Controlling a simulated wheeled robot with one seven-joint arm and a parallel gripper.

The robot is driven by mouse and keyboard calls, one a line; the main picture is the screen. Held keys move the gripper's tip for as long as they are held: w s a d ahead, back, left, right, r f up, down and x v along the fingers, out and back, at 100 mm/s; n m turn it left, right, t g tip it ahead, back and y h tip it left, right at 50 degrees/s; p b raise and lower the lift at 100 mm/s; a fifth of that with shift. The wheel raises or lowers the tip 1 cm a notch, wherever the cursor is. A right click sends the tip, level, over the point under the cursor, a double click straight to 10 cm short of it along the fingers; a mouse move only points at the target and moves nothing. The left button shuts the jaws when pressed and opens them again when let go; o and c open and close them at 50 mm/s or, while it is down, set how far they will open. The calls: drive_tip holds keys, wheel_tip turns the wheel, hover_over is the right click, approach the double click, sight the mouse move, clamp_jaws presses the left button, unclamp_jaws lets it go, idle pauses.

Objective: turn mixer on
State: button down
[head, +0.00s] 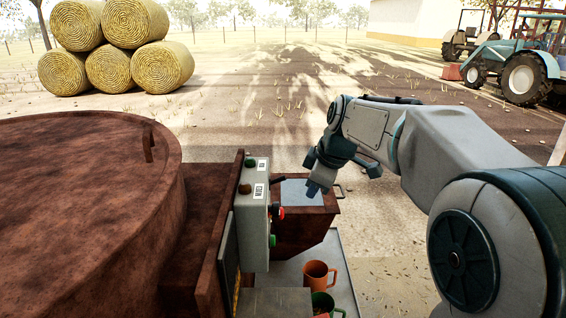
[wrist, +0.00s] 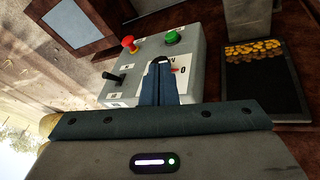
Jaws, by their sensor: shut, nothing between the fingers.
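The mixer is a large rusty round tank (head: 70,190) at the left of the head view. A grey control box (head: 252,228) is fixed to its right side. In the wrist view, the box (wrist: 190,62) carries a red button (wrist: 128,42), a green button (wrist: 173,37) and a black lever switch (wrist: 112,78). A red mark and a "0" show beside my fingertips. My gripper (head: 318,188) is right of the box in the head view. Its blue fingers (wrist: 160,66) are shut and empty, pointing at the box face and hiding part of it. I cannot tell whether they touch it.
A rusty hopper (head: 308,228) stands behind the box. An orange mug (head: 318,274) and a green mug (head: 325,304) stand close to the box at the bottom. A dark tray with yellow pieces (wrist: 262,85) is right of the box. Hay bales and tractors are far off.

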drive_tip(key=w+a+r+n+y+p, duration=0.1)
drive_tip(key=w+a+r+n, duration=0.1)
drive_tip(key=w+n, duration=0.2)
drive_tip(key=w+a+r+n+y+p, duration=0.1)
drive_tip(key=w+a+r+n, duration=0.1)
drive_tip(key=w, duration=0.6)
drive_tip(key=shift+a+r+n+t, duration=0.2)
drive_tip(key=shift+r+n+t, duration=0.1)
drive_tip(key=shift+r+n, duration=0.5)
drive_tip(key=shift+f, duration=0.2)
drive_tip(key=p, duration=0.4)
approach(275, 180)
drive_tip(key=a, duration=0.3)
drive_tip(key=f, duration=0.1)
drive_tip(key=w+f, duration=0.1)
drive_tip(key=d+f+p, duration=0.1)
drive_tip(key=shift+w+d+f, duration=0.1)
drive_tip(key=shift+w+f, duration=0.2)
drive_tip(key=shift+w, duration=0.05)
drive_tip(key=shift+w+d+f, duration=0.1)
drive_tip(key=shift+w+f, duration=0.15)
drive_tip(key=shift+f, duration=0.2)
